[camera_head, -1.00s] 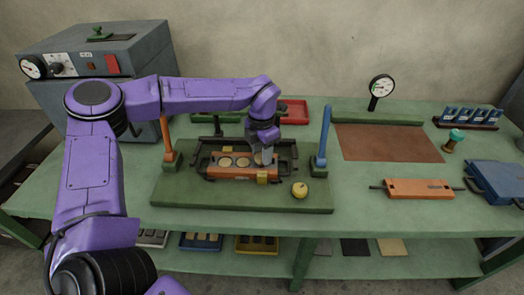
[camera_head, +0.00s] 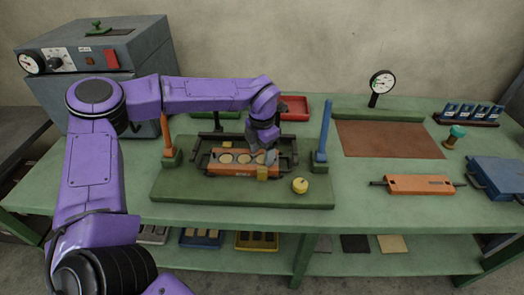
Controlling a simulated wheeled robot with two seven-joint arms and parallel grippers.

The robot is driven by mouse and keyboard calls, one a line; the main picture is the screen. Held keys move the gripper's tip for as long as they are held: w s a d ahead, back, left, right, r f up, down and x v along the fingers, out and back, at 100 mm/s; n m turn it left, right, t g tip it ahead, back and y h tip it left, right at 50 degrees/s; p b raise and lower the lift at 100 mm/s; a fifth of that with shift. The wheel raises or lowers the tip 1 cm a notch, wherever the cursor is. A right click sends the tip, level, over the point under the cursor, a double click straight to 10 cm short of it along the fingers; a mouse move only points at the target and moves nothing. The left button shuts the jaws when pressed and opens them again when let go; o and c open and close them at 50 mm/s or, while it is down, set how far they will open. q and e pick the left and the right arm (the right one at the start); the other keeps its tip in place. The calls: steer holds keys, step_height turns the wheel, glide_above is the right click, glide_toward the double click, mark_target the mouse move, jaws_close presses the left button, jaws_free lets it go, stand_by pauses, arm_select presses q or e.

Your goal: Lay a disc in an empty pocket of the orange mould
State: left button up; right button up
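The orange mould (camera_head: 232,171) lies in a dark frame on the green base plate (camera_head: 200,197) in the middle of the table. Pale round discs show in its pockets, one at the left (camera_head: 226,158) and one in the middle (camera_head: 243,159). A third pale disc (camera_head: 258,159) shows partly beside my fingers at the right end. My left gripper (camera_head: 263,157) is low over that right end, with its fingers spread apart. The fingers hide part of the right pocket. My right gripper is not in view.
An orange post (camera_head: 168,140) and a blue post (camera_head: 324,130) stand at either side of the mould. Another orange mould-like block (camera_head: 420,186) lies farther right. A red tray (camera_head: 295,107) is behind.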

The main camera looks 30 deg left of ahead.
arm_select(q)
step_height(320, 180, up, 10)
steer(key=shift+r+b, duration=0.25)
steer(key=shift+b, duration=0.05)
stand_by(0.8)
